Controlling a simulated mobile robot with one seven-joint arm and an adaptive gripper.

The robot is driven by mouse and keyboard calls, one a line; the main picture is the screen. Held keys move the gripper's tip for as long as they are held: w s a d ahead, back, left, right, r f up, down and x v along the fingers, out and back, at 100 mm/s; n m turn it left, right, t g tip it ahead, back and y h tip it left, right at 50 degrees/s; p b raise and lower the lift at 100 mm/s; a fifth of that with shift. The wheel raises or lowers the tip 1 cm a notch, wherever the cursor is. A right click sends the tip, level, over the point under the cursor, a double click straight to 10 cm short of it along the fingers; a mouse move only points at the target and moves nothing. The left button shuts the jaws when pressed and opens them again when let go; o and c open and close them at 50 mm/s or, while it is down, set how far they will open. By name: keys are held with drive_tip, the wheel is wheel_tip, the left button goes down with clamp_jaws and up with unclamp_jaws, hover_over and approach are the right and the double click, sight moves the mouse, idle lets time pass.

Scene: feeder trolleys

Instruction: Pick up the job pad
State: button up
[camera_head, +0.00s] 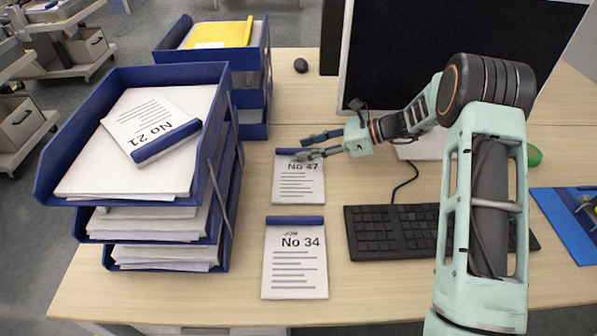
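Three job pads show, each white with a blue bound edge. Pad No 47 (298,184) lies on the desk, its blue edge at the far side. Pad No 34 (294,262) lies nearer on the desk, its blue edge also at the far side. Pad No 21 (152,118) lies askew on the papers in the top blue tray (53,165). My gripper (304,148) is at the far edge of pad No 47. Its fingers are apart, with nothing seen held between them. I cannot tell whether they touch the pad; they partly cover its top edge.
A keyboard (378,232) and monitor (440,50) stand right of the pads, partly behind my arm. A second tray stack (215,58) holds a yellow folder (222,33). A mouse (301,65) lies behind. The desk (240,300) is clear around the near pad.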

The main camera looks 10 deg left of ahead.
clamp_jaws()
drive_tip(key=shift+r, duration=0.1)
